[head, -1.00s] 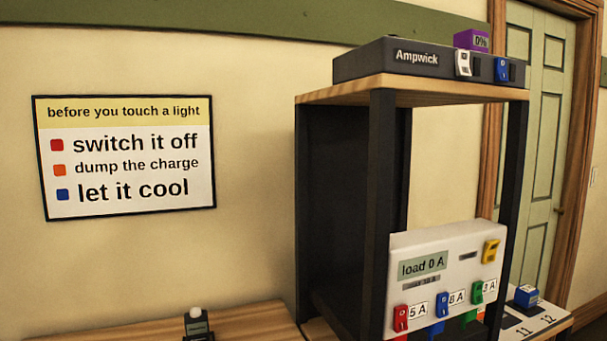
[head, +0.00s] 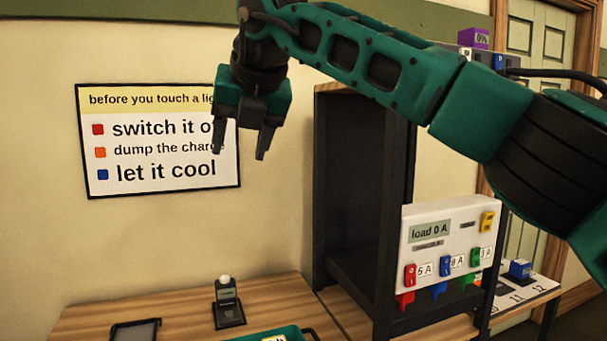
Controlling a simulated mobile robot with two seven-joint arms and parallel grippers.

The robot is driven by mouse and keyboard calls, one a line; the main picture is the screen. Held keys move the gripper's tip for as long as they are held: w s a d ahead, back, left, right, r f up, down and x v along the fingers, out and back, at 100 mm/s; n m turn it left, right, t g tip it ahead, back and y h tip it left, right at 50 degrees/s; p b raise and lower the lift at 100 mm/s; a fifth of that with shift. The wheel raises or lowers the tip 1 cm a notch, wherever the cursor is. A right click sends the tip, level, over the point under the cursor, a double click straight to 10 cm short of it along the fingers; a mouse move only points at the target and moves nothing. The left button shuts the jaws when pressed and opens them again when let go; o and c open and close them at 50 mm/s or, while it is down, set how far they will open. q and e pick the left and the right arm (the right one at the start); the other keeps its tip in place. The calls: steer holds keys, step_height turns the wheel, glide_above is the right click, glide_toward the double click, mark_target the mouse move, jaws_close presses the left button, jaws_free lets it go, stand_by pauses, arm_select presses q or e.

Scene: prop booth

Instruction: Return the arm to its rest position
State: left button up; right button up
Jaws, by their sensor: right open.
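My right arm comes in from the right and reaches across the upper part of the head view. Its right gripper (head: 240,156) hangs down in the air in front of the wall sign (head: 150,165), with its two dark fingers apart and nothing between them. The gripper covers the right end of the sign's upper lines. My left gripper is not in view.
A wooden table (head: 180,312) holds a small dark device with a pale knob (head: 226,290), a dark tray (head: 135,330) and a green tray (head: 262,337). A white load panel (head: 450,240) fronts the shelf. A purple block (head: 474,39) shows behind the arm.

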steer(key=s+a+f+g+y, duration=0.4)
steer(key=a+f+y, duration=0.1)
steer(key=f+y, duration=0.25)
steer(key=s+a+f+g+y, duration=0.4)
steer(key=a+f+y, duration=0.15)
steer(key=f, duration=0.25)
steer(key=w+d+f+m+t+h, duration=0.3)
steer(key=d+f+m+t+h, duration=0.2)
steer(key=d+f+m+t, duration=1.85)
steer(key=s+d+f+m+g+h, duration=0.5)
steer(key=s+d+f+m, duration=0.1)
steer(key=s+f, duration=0.3)
steer(key=s+d+f+m+g+h, duration=0.4)
steer(key=s+d+f+m+g, duration=0.2)
steer(key=s+d+f, duration=0.2)
steer(key=s+f, duration=0.2)
steer(key=s, duration=0.1)
steer(key=shift+s+f+h, duration=0.25)
steer(key=shift+s+h, duration=0.1)
steer(key=shift+h, duration=0.05)
steer(key=shift+g, duration=0.25)
steer(key=shift+c, duration=0.2)
